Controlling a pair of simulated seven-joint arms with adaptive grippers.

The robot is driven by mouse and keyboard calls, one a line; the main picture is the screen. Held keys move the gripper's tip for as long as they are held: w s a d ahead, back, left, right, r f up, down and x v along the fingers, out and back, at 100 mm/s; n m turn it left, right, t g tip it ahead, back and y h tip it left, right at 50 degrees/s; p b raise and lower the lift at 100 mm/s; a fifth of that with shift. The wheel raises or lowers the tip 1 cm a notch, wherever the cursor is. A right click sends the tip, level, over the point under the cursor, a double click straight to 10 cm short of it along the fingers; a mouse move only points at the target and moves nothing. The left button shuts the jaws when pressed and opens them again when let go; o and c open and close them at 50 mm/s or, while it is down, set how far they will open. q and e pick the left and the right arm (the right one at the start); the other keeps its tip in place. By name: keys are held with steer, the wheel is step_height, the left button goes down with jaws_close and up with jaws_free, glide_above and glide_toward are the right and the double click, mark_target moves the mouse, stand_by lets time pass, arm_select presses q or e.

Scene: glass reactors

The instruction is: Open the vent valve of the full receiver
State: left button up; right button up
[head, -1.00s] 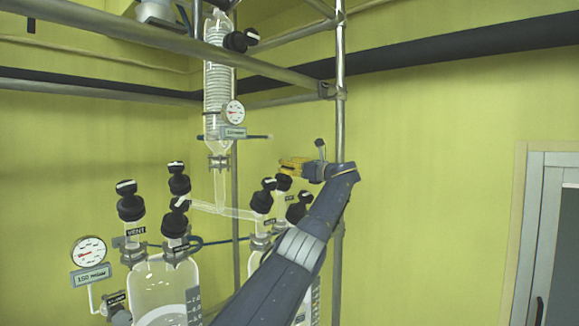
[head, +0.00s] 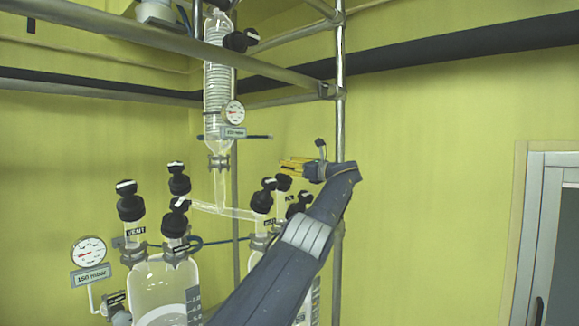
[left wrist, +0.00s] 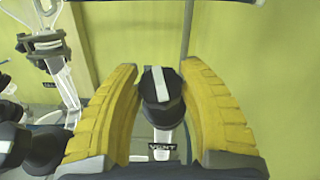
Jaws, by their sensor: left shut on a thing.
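My left gripper (head: 288,163) is at the right receiver (head: 257,247), its yellow fingers above the rear black knobs. In the left wrist view, the fingers stand on both sides of a black vent valve knob (left wrist: 163,108) with a white stripe, and the gripper is shut on it. A VENT label (left wrist: 162,147) shows just below this knob. The same knob seems to be the rear one (head: 283,183) in the head view. My left arm hides most of the right receiver, so its fill level cannot be seen. My right gripper is not in view.
The left receiver (head: 160,285) has several black knobs and its own VENT label (head: 136,231). A 150 mbar gauge (head: 89,250) stands beside it. A glass condenser (head: 219,85) hangs above. A metal upright (head: 340,110) stands close behind my left wrist.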

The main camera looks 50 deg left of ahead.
arm_select(q)
steer(key=o, duration=1.2)
steer(key=shift+s+a, duration=0.1)
steer(key=shift+w+d+f, duration=0.1)
steer(key=shift+w+d, duration=0.15)
steer(key=shift+d, duration=0.45)
steer(key=v, duration=1)
steer(key=shift+d, duration=0.35)
